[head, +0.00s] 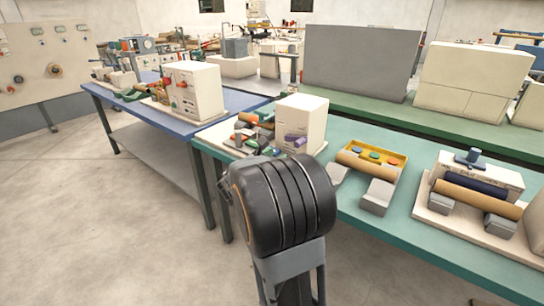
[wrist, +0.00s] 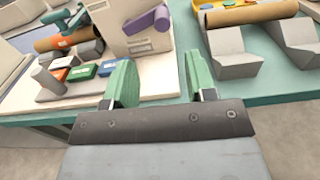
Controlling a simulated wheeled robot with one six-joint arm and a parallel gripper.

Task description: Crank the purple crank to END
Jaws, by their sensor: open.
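The purple crank (head: 296,140) sticks out from the front of a white box-shaped winder (head: 303,112) on the teal table. In the wrist view the purple crank (wrist: 150,19) shows at the top, a slanted purple cylinder at the winder's front. A small marked plate (wrist: 138,44) sits below it; its print is too small to read. My gripper (wrist: 160,82) has two green fingertips spread apart with nothing between them. It is short of the crank, over the front edge of the pale base. In the head view my black arm link hides the gripper.
Blue, green and red blocks (wrist: 82,73) and an orange-handled lever stand left of the crank. A tan roller (head: 366,166) on grey wedges and a yellow tray (head: 392,154) stand to the right. A blue table (head: 232,100) adjoins at left; the floor there is clear.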

